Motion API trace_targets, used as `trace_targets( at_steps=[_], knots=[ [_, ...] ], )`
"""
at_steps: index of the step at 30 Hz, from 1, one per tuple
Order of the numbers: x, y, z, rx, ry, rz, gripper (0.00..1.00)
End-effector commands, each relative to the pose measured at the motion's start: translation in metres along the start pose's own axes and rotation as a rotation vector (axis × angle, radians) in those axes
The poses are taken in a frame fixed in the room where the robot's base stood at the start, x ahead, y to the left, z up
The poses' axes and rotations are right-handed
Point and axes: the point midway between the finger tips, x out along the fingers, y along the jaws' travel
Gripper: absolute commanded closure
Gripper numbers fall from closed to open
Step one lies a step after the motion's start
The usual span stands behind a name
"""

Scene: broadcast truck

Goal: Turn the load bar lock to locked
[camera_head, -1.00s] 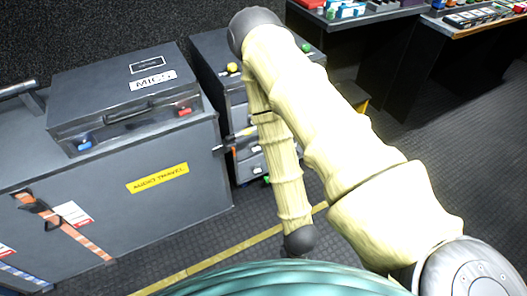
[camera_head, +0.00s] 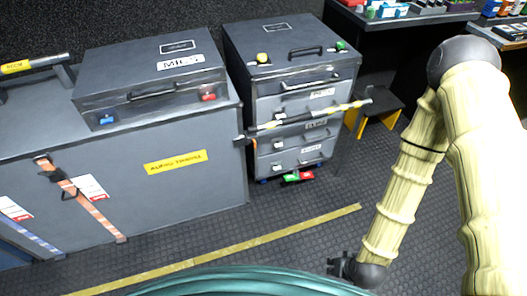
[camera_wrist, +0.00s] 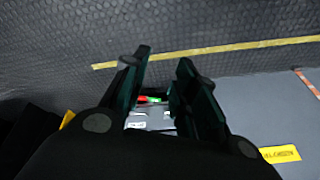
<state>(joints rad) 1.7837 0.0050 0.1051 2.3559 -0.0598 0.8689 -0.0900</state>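A load bar (camera_head: 305,118) with yellow, black and white bands spans the front of a grey drawer cabinet (camera_head: 262,92). Its left end (camera_head: 241,138) meets the big grey case, and its right end (camera_head: 368,93) sticks out past the cabinet. I cannot tell which part is the lock or how it is set. My gripper (camera_head: 335,266) is low over the floor, in front of and below the bar, apart from it. In the wrist view its two dark fingers (camera_wrist: 162,62) stand apart with nothing between them. The cabinet's lower front (camera_wrist: 152,118) shows beyond them.
A big grey case (camera_head: 200,183) with straps and a yellow label stands left, with a MICS case (camera_head: 150,80) on top. Red and green tabs (camera_head: 298,177) sit at the cabinet's foot. A yellow-legged step stool (camera_head: 372,105) stands right. The floor around the yellow line (camera_head: 240,245) is clear.

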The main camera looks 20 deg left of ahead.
Motion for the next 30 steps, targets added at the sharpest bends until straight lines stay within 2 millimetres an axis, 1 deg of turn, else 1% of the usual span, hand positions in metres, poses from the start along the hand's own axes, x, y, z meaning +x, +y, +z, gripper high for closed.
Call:
trace_targets(
  at_steps=[1, 2, 3, 5, 6, 7, 8, 9, 11, 12, 14, 15, 18, 21, 24, 27, 30],
  knots=[
    [0.031, -0.015, -0.024, -0.039, 0.08, -0.031, 0.71],
    [0.041, -0.025, -0.039, -0.06, 0.127, -0.047, 0.71],
    [0.051, -0.039, -0.059, -0.09, 0.188, -0.07, 0.71],
    [0.065, -0.06, -0.089, -0.131, 0.28, -0.101, 0.71],
    [0.073, -0.075, -0.109, -0.157, 0.343, -0.121, 0.71],
    [0.078, -0.086, -0.123, -0.176, 0.39, -0.136, 0.71],
    [0.082, -0.097, -0.138, -0.193, 0.438, -0.149, 0.71],
    [0.086, -0.112, -0.156, -0.217, 0.501, -0.168, 0.71],
    [0.091, -0.135, -0.183, -0.248, 0.596, -0.193, 0.71],
    [0.092, -0.151, -0.201, -0.268, 0.662, -0.21, 0.71],
    [0.092, -0.173, -0.227, -0.293, 0.757, -0.232, 0.71],
    [0.09, -0.188, -0.241, -0.308, 0.818, -0.246, 0.71],
    [0.082, -0.221, -0.274, -0.336, 0.96, -0.274, 0.71],
    [0.071, -0.245, -0.298, -0.353, 1.073, -0.292, 0.71],
    [0.061, -0.263, -0.313, -0.362, 1.15, -0.305, 0.71],
    [0.055, -0.272, -0.322, -0.367, 1.195, -0.31, 0.71],
    [0.052, -0.277, -0.327, -0.368, 1.212, -0.312, 0.71]
  ],
)
